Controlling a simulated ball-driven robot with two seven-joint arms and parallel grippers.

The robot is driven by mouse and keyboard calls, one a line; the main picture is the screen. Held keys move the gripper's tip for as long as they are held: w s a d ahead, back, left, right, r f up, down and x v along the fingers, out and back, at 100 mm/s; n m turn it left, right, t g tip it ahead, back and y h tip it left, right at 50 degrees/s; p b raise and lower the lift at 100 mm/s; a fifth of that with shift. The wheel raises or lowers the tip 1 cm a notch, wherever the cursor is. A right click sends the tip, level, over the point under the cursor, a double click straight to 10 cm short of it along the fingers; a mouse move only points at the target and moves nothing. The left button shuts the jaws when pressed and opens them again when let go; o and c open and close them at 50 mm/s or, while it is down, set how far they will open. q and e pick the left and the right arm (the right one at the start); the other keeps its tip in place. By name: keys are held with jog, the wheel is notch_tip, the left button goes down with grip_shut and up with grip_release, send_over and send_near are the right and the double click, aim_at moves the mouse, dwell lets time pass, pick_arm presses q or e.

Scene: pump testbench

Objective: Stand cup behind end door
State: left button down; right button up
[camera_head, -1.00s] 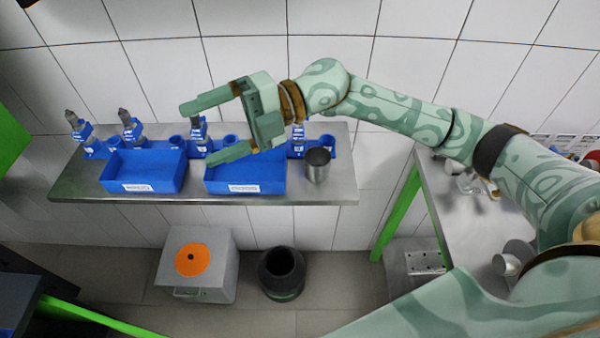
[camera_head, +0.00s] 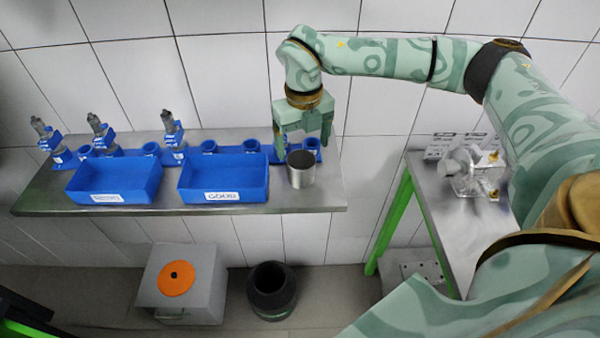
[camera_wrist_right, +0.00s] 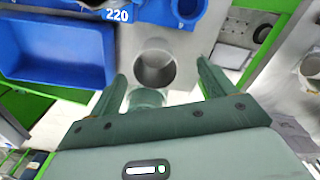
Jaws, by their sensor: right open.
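A grey metal cup (camera_head: 301,174) stands upright near the right end of the wall shelf, its dark mouth facing up. My right gripper (camera_head: 304,147) hangs fingers down just behind and above the cup. It is open, and the cup appears apart from its fingers. In the right wrist view the cup (camera_wrist_right: 155,69) shows ahead, between the lines of the two open fingers (camera_wrist_right: 161,78). I cannot make out an end door for certain in either view. My left gripper is out of view.
The steel shelf (camera_head: 318,197) holds two blue bins, (camera_head: 115,181) and (camera_head: 222,180), and several blue holders behind them. A side bench (camera_head: 432,205) with a clear fixture (camera_head: 470,172) stands right. A grey box (camera_head: 182,285) and black bin (camera_head: 271,290) are on the floor.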

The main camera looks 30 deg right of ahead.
aim_at(301, 165)
jog(key=f, duration=0.4)
jog(key=a+f+b, duration=0.1)
jog(key=f, duration=0.1)
jog(key=shift+s+f, duration=0.3)
jog(key=shift+s, duration=0.05)
jog(key=shift+r, duration=0.1)
jog(key=c, duration=1.2)
jog(key=shift+o, duration=0.2)
